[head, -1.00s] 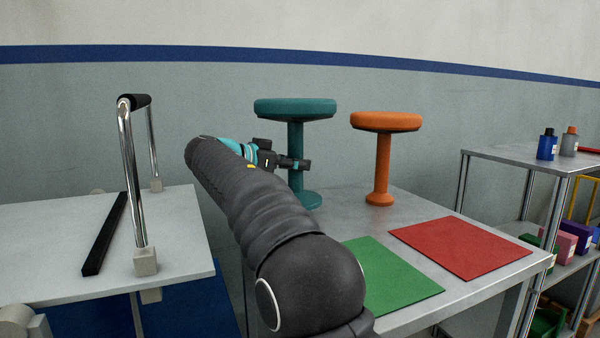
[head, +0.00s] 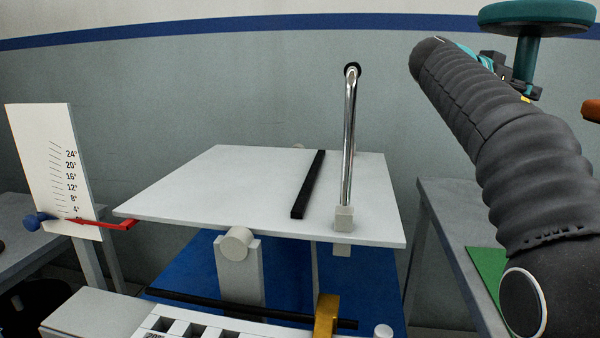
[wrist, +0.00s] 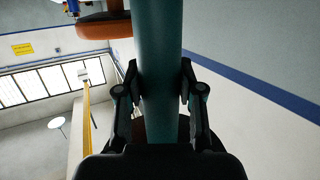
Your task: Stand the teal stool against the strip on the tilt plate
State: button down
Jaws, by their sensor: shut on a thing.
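My arm hides the stool's lower part and base. The white tilt plate (head: 230,185) is in the middle of the head view, left of the gripper. The black strip (head: 308,184) lies across it, towards its right side.
An angle scale (head: 55,165) with a red pointer (head: 105,223) stands left of the plate. A brass-coloured block (head: 326,316) and a slotted white rack are in front. The orange stool (head: 591,110) shows at the right edge. A green mat (head: 487,268) lies on the right table.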

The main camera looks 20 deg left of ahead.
aim_at(272, 175)
jog(key=z, duration=0.05)
jog(key=k, duration=1)
jog(key=u, duration=0.9)
jog(key=i, duration=1)
jog(key=u, duration=0.15)
